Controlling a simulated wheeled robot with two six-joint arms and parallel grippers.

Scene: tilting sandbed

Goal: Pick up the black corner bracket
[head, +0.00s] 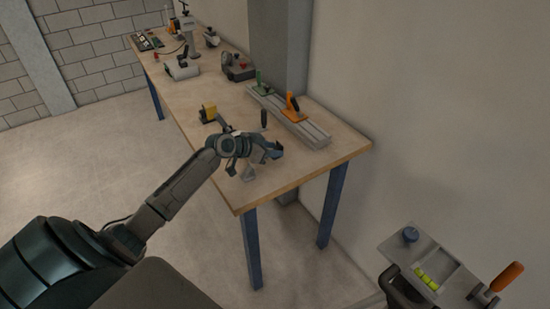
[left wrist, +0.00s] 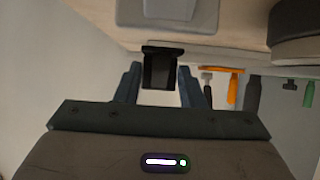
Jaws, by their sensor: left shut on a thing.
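The black corner bracket (left wrist: 161,69) shows in the left wrist view between the two blue-grey fingers of my left gripper (head: 274,151). The gripper is shut on it. In the head view, the gripper is over the near part of the wooden workbench (head: 291,171), and I cannot make out the bracket there apart from the gripper. I cannot tell whether the bracket still touches the bench. My right gripper is not in view.
A dark upright handle (head: 264,118), a pale grey piece (head: 248,173) and a yellow-black block (head: 208,113) are near the gripper. A grey tray (head: 395,246) stands lower right.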

